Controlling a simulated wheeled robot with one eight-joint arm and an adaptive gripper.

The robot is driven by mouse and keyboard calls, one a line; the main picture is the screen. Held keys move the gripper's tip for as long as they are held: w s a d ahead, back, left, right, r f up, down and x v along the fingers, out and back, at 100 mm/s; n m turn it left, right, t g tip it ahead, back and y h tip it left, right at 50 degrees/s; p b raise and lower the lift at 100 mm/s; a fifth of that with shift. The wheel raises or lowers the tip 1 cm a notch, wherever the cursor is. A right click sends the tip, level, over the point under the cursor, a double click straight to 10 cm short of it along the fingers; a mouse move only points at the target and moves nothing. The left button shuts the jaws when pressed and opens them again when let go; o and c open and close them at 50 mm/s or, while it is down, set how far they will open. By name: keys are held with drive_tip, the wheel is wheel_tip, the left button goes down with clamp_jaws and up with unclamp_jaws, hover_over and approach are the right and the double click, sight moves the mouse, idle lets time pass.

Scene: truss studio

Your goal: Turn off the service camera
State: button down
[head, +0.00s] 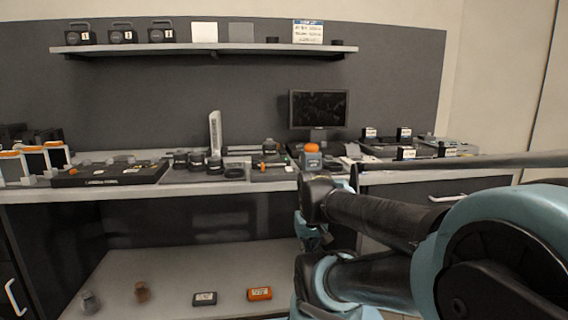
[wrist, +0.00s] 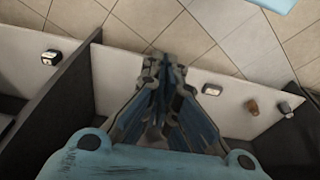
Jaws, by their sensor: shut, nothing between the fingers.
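I cannot tell for sure which thing is the service camera. A flat black case (head: 110,173) with lettering that seems to begin "CAMERA" lies at the left of the bench top. Several dark round camera parts or lenses (head: 197,161) stand right of it. In the wrist view my gripper (wrist: 160,65) is shut and empty, its fingers meeting in a point above a pale shelf and tiled floor. In the head view my arm crosses the right side, and my gripper is largely hidden behind or among its links near the bench's front edge.
The bench (head: 235,187) carries a monitor (head: 318,109) and small labelled boxes (head: 404,134). An upper shelf (head: 205,50) holds black handled boxes (head: 122,34). The lower shelf (head: 185,262) holds a dark box (head: 205,299) and an orange box (head: 259,293); its middle is clear.

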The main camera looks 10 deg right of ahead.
wheel_tip(320, 180, up, 33)
drive_tip(key=n, duration=1.8)
hover_over(289, 169)
drive_tip(key=a, duration=0.2)
drive_tip(key=shift+s+d+g, duration=0.1)
drive_tip(key=shift+d+g, duration=0.15)
drive_tip(key=shift+g, duration=0.15)
drive_tip(key=shift+f, duration=0.1)
drive_tip(key=f, duration=0.4)
drive_tip(key=w+f, duration=0.1)
drive_tip(key=f, duration=0.8)
drive_tip(key=shift+w+f, duration=0.3)
drive_tip(key=shift+f, duration=0.05)
